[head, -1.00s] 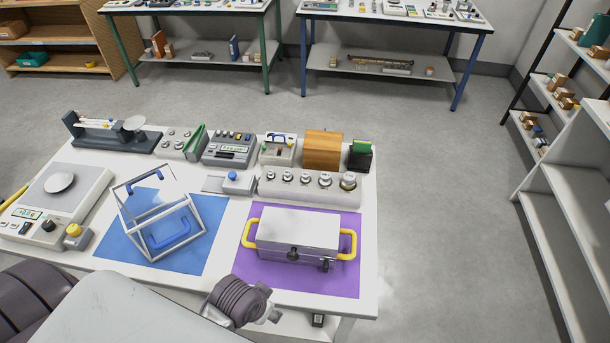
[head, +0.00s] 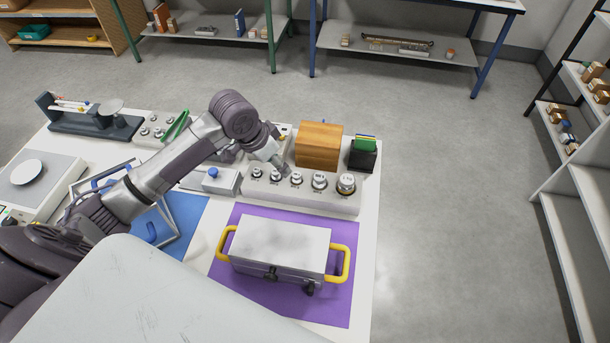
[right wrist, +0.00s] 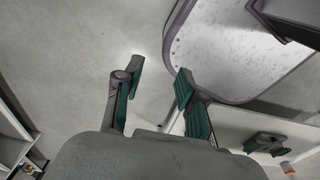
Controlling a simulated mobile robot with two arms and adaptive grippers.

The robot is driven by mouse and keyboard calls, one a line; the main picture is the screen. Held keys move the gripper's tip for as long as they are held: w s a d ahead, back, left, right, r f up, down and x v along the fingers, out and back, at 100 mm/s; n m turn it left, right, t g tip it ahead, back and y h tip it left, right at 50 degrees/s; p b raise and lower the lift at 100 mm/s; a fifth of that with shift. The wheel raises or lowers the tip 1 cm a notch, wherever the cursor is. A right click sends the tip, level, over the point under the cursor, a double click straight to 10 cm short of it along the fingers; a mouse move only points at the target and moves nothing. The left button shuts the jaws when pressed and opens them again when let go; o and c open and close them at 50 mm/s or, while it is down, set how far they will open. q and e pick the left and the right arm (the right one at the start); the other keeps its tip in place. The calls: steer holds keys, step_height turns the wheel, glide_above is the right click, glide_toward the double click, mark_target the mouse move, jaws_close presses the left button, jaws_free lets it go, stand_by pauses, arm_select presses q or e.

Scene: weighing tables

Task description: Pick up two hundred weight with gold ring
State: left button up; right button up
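A light grey rack (head: 300,199) holds a row of silver knobbed weights of rising size, left to right. The largest, rightmost weight (head: 346,184) shows a gold ring around its base. The middle weight (head: 296,178) and the second weight from the left (head: 275,176) stand close to my left gripper. Labels are mostly too small to read, and I cannot make out a gold ring on the smaller weights. My left gripper (head: 282,169) points down just over the rack between these two; its finger opening is unclear. My right gripper (right wrist: 160,80) is open and empty, away from the weights.
A silver box with yellow handles (head: 279,245) stands on a purple mat (head: 235,290) in front of the rack. A wooden block (head: 319,145) and a dark holder with green cards (head: 363,154) stand behind it. My left arm crosses above a wire frame and blue mat (head: 188,210).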

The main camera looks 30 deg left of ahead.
arm_select(q)
steer(key=w+a, duration=0.1)
steer(key=w, duration=0.1)
steer(key=p, duration=0.1)
glide_above(296, 175)
steer(key=s+a, duration=0.2)
steer(key=s, duration=0.1)
steer(key=f, duration=0.5)
steer(key=shift+w+d+f, duration=0.15)
steer(key=shift+d+f, duration=0.1)
steer(key=shift+f, duration=0.15)
steer(key=shift+w+f, duration=0.2)
steer(key=shift+f, duration=0.1)
steer(key=shift+w+d+f+p, duration=0.15)
steer(key=shift+d+f+p, duration=0.05)
steer(key=shift+f+p, duration=0.2)
steer(key=p+x, duration=0.1)
steer(key=x, duration=0.2)
steer(key=shift+w+d, duration=0.2)
steer(key=shift+w, duration=0.05)
steer(key=shift+w+f, duration=0.15)
steer(key=shift+f, duration=0.35)
arm_select(e)
step_height(296, 175, up, 2)
steer(key=shift+w+r, duration=0.1)
steer(key=shift+r, duration=0.15)
